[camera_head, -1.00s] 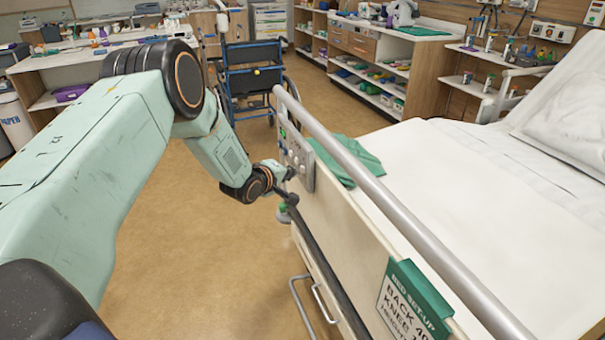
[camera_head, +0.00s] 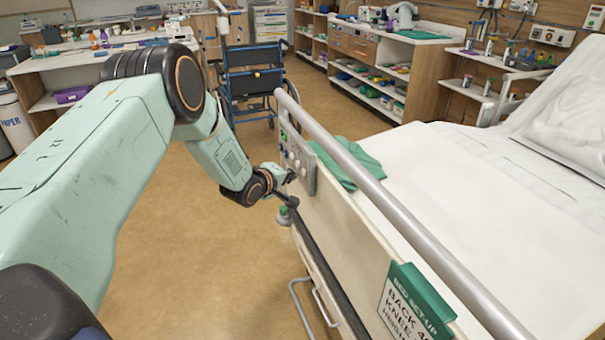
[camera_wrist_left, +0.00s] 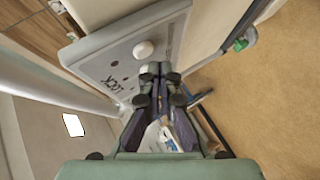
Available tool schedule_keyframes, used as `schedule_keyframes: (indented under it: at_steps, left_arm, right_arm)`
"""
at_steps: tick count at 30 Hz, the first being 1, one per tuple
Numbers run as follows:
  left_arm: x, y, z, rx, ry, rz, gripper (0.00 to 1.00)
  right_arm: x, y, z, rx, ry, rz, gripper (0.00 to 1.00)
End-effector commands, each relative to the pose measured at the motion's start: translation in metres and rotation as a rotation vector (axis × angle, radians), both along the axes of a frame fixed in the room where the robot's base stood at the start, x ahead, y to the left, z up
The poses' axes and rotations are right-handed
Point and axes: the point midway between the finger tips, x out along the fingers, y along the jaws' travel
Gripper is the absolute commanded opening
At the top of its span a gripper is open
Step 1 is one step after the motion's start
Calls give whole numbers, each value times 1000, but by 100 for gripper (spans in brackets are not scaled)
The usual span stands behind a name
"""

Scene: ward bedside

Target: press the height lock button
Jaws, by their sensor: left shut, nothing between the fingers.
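The grey control panel (camera_head: 298,152) is fixed on the outer side of the bed rail. In the wrist view the panel (camera_wrist_left: 125,60) fills the upper middle, with a round white button (camera_wrist_left: 143,49) and the word LOCK printed on it. Small dark dots lie between them. My left gripper (camera_head: 290,177) is at the panel's lower part. In the wrist view my left gripper (camera_wrist_left: 154,70) is shut and empty, its fingertips just below the white button. I cannot tell whether they touch the panel. My right gripper is out of view.
The bed rail (camera_head: 390,210) runs along the bed above the panel. A green cloth (camera_head: 350,162) lies just behind it. A green-topped sign (camera_head: 415,300) hangs on the near bed side. A wheelchair (camera_head: 252,80) stands beyond. The floor left of the bed is clear.

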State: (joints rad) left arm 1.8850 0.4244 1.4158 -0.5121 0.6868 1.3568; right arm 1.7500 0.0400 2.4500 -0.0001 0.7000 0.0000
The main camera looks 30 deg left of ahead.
Motion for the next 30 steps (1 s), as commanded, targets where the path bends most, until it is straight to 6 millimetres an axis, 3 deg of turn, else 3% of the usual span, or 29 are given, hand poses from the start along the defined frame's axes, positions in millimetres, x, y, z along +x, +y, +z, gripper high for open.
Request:
schedule_keyframes:
  at_steps: [30]
  left_arm:
    - [6, -5, 0, 0, 0, 0, 0]
  right_arm:
    - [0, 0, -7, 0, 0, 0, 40]
